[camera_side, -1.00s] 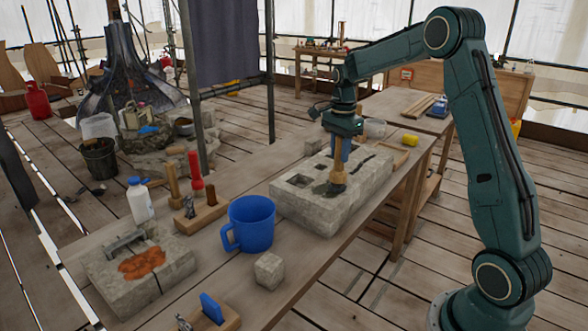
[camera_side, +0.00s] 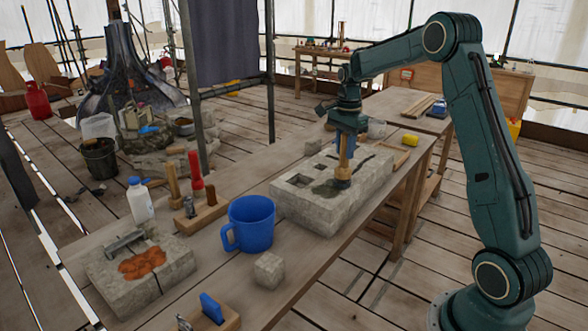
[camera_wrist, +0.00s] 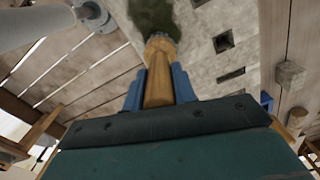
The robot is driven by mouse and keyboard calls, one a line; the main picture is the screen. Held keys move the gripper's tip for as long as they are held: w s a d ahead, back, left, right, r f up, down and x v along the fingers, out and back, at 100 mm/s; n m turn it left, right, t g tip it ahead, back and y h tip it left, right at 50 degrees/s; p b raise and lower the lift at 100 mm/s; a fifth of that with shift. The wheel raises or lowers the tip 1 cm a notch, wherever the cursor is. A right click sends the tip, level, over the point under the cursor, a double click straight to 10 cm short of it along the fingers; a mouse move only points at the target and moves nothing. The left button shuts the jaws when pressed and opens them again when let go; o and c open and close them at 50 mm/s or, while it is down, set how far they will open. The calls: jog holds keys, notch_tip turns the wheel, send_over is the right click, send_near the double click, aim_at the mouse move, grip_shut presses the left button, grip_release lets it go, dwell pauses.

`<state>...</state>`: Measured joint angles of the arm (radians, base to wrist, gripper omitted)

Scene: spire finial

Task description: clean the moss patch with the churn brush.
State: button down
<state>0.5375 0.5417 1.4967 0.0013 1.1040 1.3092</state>
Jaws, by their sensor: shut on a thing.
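The churn brush (camera_side: 343,172) has a wooden handle and a round head, and stands upright with its head on the pale stone block (camera_side: 312,216). The brush also shows in the wrist view (camera_wrist: 158,80). The dark green moss patch (camera_side: 325,188) lies on top of the block, just left of the brush head. In the wrist view the moss (camera_wrist: 153,16) shows right beyond the brush head, partly cut by the picture's edge. My gripper (camera_side: 346,143) is shut on the brush handle, its blue fingers (camera_wrist: 184,85) on either side.
The block's top has several square recesses (camera_wrist: 223,41). A blue mug (camera_side: 251,222) stands close to the block's left, with a small stone cube (camera_side: 269,268) nearby. A tool rack (camera_side: 203,215) and a white bottle (camera_side: 140,200) stand farther left.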

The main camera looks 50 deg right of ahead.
jog(key=shift+w, duration=0.2)
jog(key=shift+w+f, duration=0.1)
jog(key=shift+w, duration=0.45)
jog(key=shift+a, duration=0.2)
jog(key=shift+a, duration=1.55)
jog(key=shift+a+r, duration=0.25)
jog(key=shift+a, duration=1)
